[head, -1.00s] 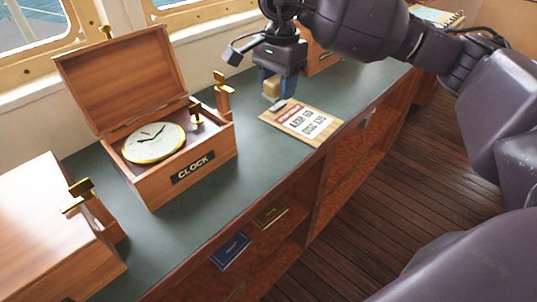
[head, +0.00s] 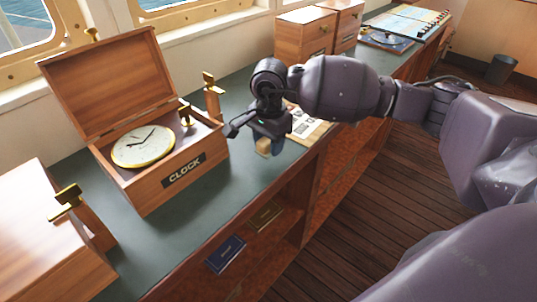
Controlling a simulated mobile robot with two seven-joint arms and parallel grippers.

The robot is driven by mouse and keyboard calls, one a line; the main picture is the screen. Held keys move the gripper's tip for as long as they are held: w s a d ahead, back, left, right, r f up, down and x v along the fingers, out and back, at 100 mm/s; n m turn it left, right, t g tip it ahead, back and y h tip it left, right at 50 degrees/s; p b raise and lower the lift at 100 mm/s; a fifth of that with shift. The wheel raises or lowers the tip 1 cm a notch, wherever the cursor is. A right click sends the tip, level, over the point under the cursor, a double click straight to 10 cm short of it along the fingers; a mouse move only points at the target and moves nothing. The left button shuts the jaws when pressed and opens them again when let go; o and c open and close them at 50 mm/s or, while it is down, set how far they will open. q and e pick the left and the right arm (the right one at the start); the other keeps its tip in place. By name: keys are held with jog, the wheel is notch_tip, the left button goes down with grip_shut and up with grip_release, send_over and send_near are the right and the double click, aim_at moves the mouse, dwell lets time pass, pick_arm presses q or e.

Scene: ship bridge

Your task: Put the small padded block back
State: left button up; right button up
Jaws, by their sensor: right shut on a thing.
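My right gripper (head: 268,142) points down and is shut on a small tan block (head: 263,146), held near the counter's front edge, right of the clock box. The gripper and its wrist hide part of the block. The wooden clock box (head: 150,190), labelled CLOCK, stands open with its lid (head: 105,82) tilted back. A round, pale-faced clock (head: 142,146) lies inside it. Whether the block touches the counter is unclear. My left gripper is not in view.
The green counter (head: 190,225) is clear in front of the clock box. Another wooden box (head: 50,225) stands at left, with brass fittings. A clipboard (head: 308,128) lies partly behind my right wrist. Wooden cases (head: 305,32) stand farther back.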

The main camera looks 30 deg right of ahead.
aim_at(269, 163)
jog(key=shift+f, duration=2.05)
jog(key=shift+f, duration=0.2)
jog(key=o, duration=0.9)
jog(key=shift+r, duration=0.1)
notch_tip(269, 163, up, 12)
jog(key=shift+r, duration=0.1)
